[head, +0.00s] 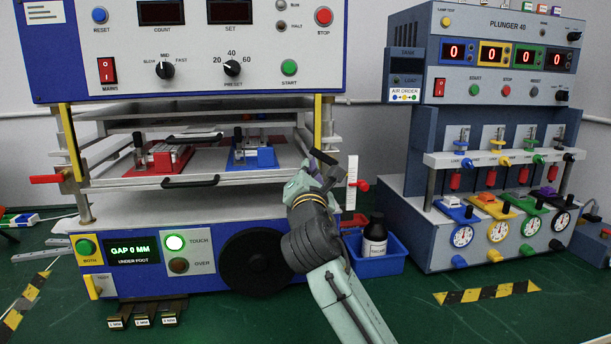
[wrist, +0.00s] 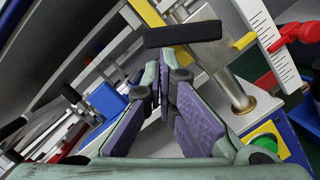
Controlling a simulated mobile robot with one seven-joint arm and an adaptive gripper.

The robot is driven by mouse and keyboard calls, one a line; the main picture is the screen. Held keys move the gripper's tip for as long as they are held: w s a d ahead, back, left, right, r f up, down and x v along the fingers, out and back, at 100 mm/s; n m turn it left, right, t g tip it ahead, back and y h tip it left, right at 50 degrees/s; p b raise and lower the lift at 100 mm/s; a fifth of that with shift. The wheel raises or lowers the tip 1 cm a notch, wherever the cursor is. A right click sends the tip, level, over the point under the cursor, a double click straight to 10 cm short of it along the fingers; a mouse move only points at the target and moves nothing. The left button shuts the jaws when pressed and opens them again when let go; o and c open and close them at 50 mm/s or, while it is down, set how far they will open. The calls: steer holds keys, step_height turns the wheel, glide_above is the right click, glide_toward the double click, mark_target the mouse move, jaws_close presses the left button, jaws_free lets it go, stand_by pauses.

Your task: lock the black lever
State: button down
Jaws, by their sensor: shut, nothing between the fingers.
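The black lever (head: 324,157) is a short black grip at the right side of the left machine, by its yellow-edged post. In the wrist view the black lever (wrist: 183,34) lies roughly level across the picture, just beyond my fingertips. My gripper (head: 322,173) is beside the lever in the head view, and its tips are partly hidden there. In the wrist view my gripper (wrist: 163,85) has its purple-padded fingers together with nothing between them. The tips are close to the lever; I cannot tell whether they touch it.
A metal post (wrist: 232,92) and a white scale (wrist: 268,40) stand close on the right. A red handle (head: 47,179) sticks out at the machine's left. The plunger machine (head: 480,150) stands at the right.

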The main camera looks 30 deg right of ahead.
mark_target(314, 148)
steer(key=r+m, duration=0.1)
steer(key=m, duration=0.1)
steer(key=r+m+g+p, duration=0.1)
steer(key=m, duration=0.1)
steer(key=r+m, duration=0.1)
steer(key=m, duration=0.1)
steer(key=shift+d+r+g+h+p, duration=0.1)
steer(key=shift+d+g+h+p, duration=0.2)
steer(key=shift+g+p, duration=0.1)
steer(key=shift+s+d+r+m, duration=0.15)
steer(key=shift+d+r+m, duration=0.15)
steer(key=shift+d+r, duration=0.05)
